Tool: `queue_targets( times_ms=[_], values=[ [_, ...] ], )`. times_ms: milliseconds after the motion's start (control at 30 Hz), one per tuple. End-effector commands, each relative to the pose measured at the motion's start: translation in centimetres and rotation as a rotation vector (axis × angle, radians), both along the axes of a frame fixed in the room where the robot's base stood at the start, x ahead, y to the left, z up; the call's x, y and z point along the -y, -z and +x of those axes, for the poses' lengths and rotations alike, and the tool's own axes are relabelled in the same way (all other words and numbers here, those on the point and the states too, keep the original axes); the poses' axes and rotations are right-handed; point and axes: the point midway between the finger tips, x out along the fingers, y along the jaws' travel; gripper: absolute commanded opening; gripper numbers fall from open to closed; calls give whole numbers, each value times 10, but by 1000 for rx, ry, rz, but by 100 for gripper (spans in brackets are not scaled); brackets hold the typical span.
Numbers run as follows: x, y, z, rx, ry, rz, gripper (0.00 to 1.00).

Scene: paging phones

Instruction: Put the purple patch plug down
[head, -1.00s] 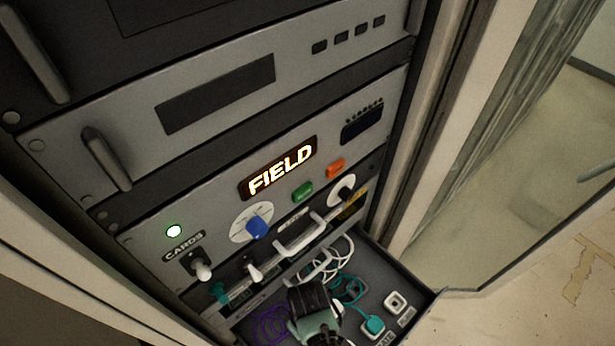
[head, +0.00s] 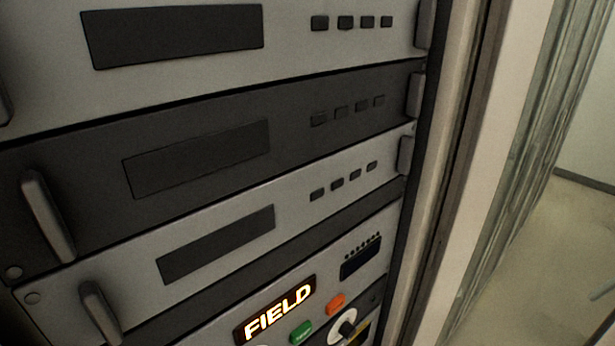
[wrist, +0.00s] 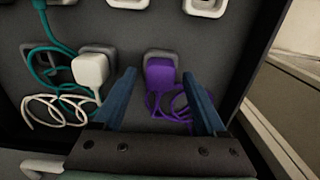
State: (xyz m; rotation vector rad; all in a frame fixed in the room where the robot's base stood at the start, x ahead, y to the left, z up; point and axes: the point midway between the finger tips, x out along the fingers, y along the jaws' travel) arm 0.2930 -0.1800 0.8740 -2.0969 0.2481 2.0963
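The purple patch plug (wrist: 160,74) sits at a grey square holder (wrist: 160,54) on the dark drawer floor in the wrist view. Its purple cord (wrist: 172,108) lies coiled below it. My gripper (wrist: 159,78) is open, with one blue finger on each side of the plug. Gaps show between the plug and both fingers, so it looks free of them. I cannot tell how deep the fingers reach. The plug, drawer and gripper are out of the head view.
A white plug (wrist: 91,70) with a white cord stands just left of my gripper. A teal cord (wrist: 40,68) lies farther left. White square sockets (wrist: 205,5) line the top. The head view shows rack panels and a lit FIELD sign (head: 278,311).

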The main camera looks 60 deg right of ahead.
Motion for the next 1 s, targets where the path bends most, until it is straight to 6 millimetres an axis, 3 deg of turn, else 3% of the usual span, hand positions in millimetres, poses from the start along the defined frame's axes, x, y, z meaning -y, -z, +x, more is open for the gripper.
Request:
queue_targets(
  times_ms=[333, 800, 1000],
  values=[
    [0, -15, 1, 2, 0, -1, 74],
    [1, -101, 1, 3, 0, -3, 74],
    [0, -122, 0, 1, 0, 0, 74]
  ],
)
